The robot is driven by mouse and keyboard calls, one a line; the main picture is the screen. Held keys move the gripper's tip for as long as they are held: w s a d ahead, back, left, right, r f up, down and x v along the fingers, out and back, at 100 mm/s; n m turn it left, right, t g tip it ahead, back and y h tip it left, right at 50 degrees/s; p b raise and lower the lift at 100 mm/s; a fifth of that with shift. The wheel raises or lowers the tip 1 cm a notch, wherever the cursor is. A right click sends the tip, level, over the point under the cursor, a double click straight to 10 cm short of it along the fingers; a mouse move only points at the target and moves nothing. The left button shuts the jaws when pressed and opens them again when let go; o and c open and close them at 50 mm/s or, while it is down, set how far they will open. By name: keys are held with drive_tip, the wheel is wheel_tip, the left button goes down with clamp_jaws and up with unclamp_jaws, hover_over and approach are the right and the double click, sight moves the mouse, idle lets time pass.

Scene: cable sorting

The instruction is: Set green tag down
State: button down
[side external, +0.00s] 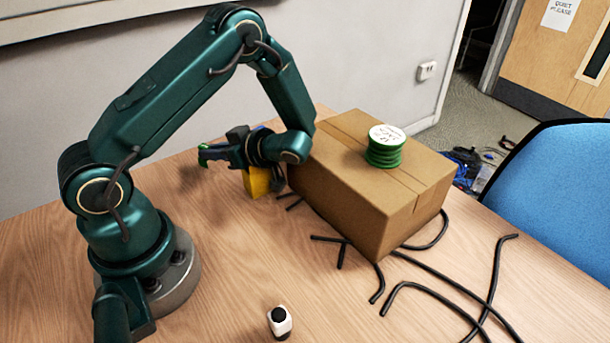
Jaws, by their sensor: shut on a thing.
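My gripper (207,153) is left of the cardboard box, pointing left, a little above the table. It is shut on a small green piece (203,162) at its fingertips, which looks like the green tag. The piece is mostly hidden by the fingers, and its exact shape is too small to tell. A yellow block (257,182) shows just below and behind the gripper body; I cannot tell whether they touch.
A cardboard box (365,215) stands right of my gripper, with a green spool with a white top (385,147) on it. Black cables (440,292) lie around the box's front and right. A small white-and-black object (280,322) stands at the front. The table's front middle is mostly clear.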

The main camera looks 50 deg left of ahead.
drive_tip(key=c, duration=0.8)
unclamp_jaws()
drive_tip(key=shift+c, duration=0.2)
drive_tip(key=shift+r, duration=0.1)
